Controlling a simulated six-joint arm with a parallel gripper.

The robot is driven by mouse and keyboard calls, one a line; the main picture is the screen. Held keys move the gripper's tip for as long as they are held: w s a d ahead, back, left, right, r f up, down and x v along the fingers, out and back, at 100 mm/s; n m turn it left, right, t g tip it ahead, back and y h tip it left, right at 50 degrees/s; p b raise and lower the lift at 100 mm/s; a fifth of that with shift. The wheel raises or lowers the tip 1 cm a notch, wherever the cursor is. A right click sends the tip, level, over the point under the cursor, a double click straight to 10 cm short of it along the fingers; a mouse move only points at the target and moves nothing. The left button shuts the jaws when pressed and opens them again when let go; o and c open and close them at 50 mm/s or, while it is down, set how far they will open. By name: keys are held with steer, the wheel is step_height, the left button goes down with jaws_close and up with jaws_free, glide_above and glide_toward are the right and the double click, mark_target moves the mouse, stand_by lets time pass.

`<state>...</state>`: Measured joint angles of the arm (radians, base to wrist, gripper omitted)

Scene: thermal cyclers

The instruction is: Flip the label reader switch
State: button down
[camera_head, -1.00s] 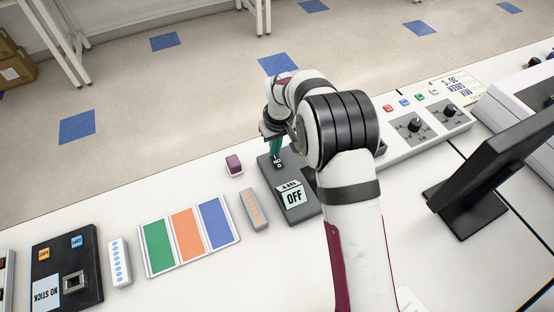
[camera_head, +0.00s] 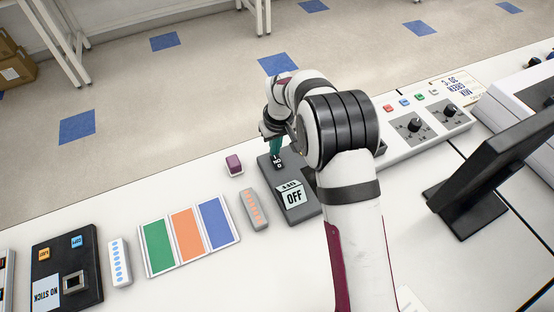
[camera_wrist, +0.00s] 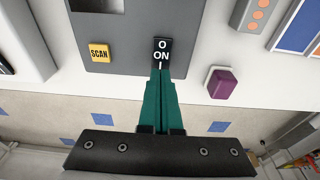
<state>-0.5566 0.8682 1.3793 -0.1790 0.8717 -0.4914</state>
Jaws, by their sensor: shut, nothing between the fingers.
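The label reader (camera_head: 301,213) is a dark grey box beside my arm. Its panel (camera_head: 294,196) reads OFF. Its small black rocker switch (camera_head: 279,163), marked O, ON and I, is at the far end of the box; it also shows in the wrist view (camera_wrist: 162,48). My gripper (camera_head: 275,158) is shut with nothing held. Its green fingertips, seen in the wrist view (camera_wrist: 161,76), are at the I end of the switch. They look touching or very near; I cannot tell which. My wrist and arm hide part of the reader's right side in the head view.
A yellow SCAN button (camera_wrist: 99,53) is on the reader beside the switch. A purple block (camera_head: 234,163) stands close by to the left. An orange-dotted strip (camera_head: 253,209) and a three-colour card (camera_head: 187,236) lie further left. A knob panel (camera_head: 425,125) and black monitor (camera_head: 490,170) stand right.

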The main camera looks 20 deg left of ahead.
mark_target(275, 157)
steer(key=shift+f, duration=0.85)
stand_by(0.6)
steer(key=shift+r, duration=3.55)
